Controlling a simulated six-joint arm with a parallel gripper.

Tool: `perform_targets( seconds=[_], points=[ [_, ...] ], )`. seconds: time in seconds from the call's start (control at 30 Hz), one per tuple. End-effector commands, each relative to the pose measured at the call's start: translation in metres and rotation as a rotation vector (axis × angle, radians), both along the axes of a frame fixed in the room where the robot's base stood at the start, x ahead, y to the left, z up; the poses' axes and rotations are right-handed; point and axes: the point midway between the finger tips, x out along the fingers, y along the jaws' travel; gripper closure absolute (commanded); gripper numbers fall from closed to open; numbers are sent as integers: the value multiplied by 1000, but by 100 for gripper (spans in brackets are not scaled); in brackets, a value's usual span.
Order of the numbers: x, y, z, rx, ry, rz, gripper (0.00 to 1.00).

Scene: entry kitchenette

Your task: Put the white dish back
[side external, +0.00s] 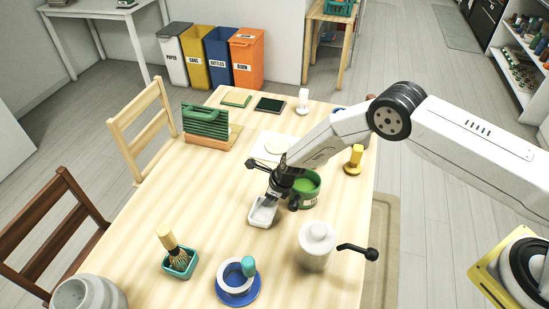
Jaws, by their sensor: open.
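A small white dish (261,216) with raised sides stands on the light wooden table (200,230), near its middle. My gripper (270,197) is open and reaches down at the dish's far edge. From this view I cannot tell whether its fingers touch the dish or straddle its wall. A green can-like container (306,190) with a lighter green top stands just right of my gripper, partly hidden by it. A flat white square with a round pale piece (276,146) lies farther back, partly behind my arm.
A white lidded pot (317,243) with a black handle, a blue saucer with a cup (237,281) and a teal holder with a brush (179,262) stand nearer. A green rack (206,122) and yellow-knobbed stamp (354,160) stand farther back. The table's left middle is clear.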

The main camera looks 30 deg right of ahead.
Motion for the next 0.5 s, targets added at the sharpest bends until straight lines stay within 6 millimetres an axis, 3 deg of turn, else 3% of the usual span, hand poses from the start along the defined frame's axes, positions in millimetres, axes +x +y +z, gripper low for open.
perform_targets(
  seconds=[0.5],
  points=[
    [-10,-10,36,0,-2,-2,55]
  ],
)
